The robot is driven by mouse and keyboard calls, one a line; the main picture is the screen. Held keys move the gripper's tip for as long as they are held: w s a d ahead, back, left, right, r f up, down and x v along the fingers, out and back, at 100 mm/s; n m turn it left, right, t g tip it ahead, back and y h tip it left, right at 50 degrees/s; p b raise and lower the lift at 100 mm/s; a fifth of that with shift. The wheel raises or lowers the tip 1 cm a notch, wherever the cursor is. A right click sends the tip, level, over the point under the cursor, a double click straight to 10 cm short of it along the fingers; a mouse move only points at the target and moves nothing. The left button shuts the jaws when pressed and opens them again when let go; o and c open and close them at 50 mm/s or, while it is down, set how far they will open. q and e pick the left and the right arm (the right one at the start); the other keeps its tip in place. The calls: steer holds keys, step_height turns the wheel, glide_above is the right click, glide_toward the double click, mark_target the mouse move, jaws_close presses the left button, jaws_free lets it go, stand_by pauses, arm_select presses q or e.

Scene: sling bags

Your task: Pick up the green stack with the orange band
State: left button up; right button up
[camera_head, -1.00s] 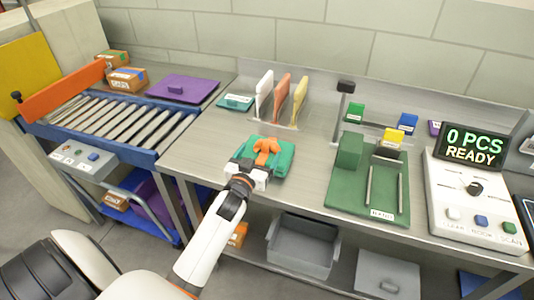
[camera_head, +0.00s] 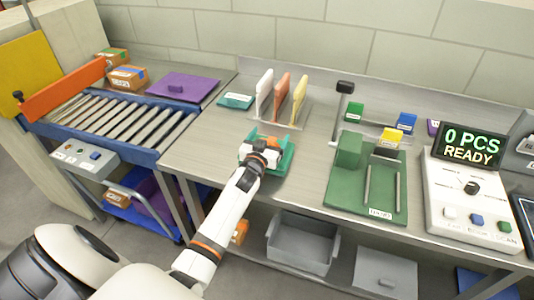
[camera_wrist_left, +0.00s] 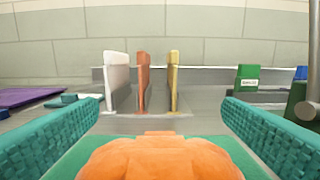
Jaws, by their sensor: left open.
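The green stack (camera_head: 285,164) lies on the metal table in front of the upright dividers, and its orange band (camera_head: 273,142) shows on top. In the left wrist view the band (camera_wrist_left: 160,158) fills the bottom middle, with green stack surface around it. My left gripper (camera_head: 262,150) is over the stack and hides part of it. In the left wrist view its two teal textured fingers (camera_wrist_left: 160,128) are spread wide, one on each side of the band, with nothing clamped. Whether the fingers touch the stack cannot be told. My right gripper is not in view.
White, orange and yellow dividers (camera_head: 281,98) stand just behind the stack. A green fixture (camera_head: 345,190) with upright posts is to the right, beside a control panel (camera_head: 465,205). A roller conveyor (camera_head: 125,120) is at left. Grey bins sit below the table.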

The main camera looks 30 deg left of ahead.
arm_select(q)
steer(key=c, duration=1.7)
steer(key=shift+c, duration=0.2)
steer(key=shift+r, duration=0.15)
